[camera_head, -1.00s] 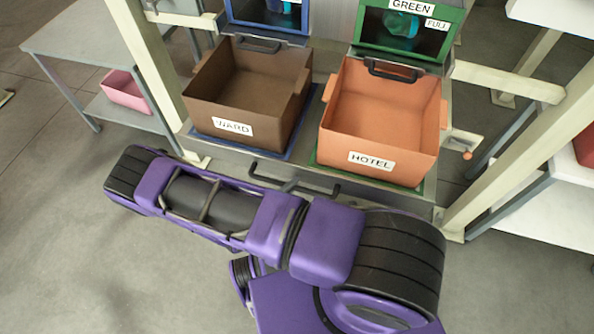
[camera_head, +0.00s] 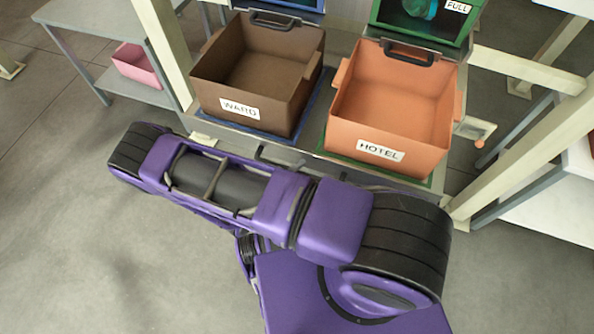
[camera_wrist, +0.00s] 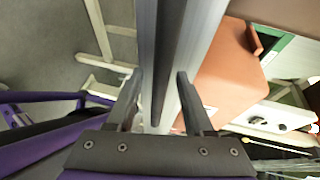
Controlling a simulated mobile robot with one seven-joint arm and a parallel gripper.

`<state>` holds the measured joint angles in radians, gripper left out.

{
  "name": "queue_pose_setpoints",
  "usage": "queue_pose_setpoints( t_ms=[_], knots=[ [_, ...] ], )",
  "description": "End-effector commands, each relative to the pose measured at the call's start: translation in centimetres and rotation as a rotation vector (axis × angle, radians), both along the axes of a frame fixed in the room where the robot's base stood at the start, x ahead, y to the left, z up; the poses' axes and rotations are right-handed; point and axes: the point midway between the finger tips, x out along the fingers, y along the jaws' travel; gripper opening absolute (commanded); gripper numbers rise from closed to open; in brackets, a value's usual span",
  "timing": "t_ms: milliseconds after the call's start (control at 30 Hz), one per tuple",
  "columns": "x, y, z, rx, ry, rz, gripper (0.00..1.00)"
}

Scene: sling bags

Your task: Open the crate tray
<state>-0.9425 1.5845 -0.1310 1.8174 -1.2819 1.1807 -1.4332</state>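The grey crate tray (camera_head: 309,139) holds a brown crate labelled WARD (camera_head: 238,109) and an orange crate labelled HOTEL (camera_head: 380,151). Its dark front handle (camera_head: 281,162) shows just above my arm, which hides part of it. In the wrist view, the dark handle bar (camera_wrist: 168,62) runs along the pale metal tray front, between the two fingers of my gripper (camera_wrist: 160,82). The fingers stand apart, with a visible gap beside the bar. The orange crate also shows in the wrist view (camera_wrist: 225,72). My gripper is hidden in the head view.
Cream frame posts stand left (camera_head: 163,45) and right (camera_head: 512,155) of the tray. A side table with a pink bin (camera_head: 136,64) is at the left. A white shelf (camera_head: 552,215) is at the right. The floor in front is clear around my arm.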

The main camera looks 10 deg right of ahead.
Motion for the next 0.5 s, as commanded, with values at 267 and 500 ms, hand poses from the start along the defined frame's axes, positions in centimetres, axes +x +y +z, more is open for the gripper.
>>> queue_pose_setpoints(
  t_ms=[267, 500],
  knots=[
    [-0.5, 0.9, 0.2, 0.001, -0.001, 0.001, 0.52],
    [-3.2, 5.1, 1.1, 0.003, 0.000, 0.004, 0.52]
  ],
)
